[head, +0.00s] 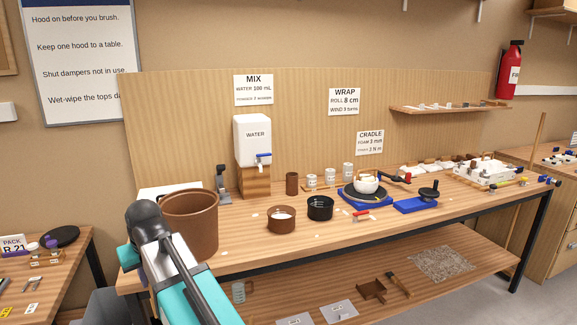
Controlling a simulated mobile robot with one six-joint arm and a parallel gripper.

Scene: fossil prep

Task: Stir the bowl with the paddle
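Two small bowls stand on the bench: a brown bowl (282,225) with something white inside, and a black bowl (320,213) to its right, whose contents I cannot make out. I cannot tell which one the task means. I cannot pick out a paddle for certain. My arm rises at the lower left in front of a large brown bucket. My gripper's fingers are not visible, so I cannot see whether they hold anything.
The brown bucket (190,228) stands at the bench's left end. A white water tank (252,138) stands on a wooden block behind. A blue-based turntable (366,198) bears a white rounded object. White crumbs lie on the bench (240,232). The front middle is mostly clear.

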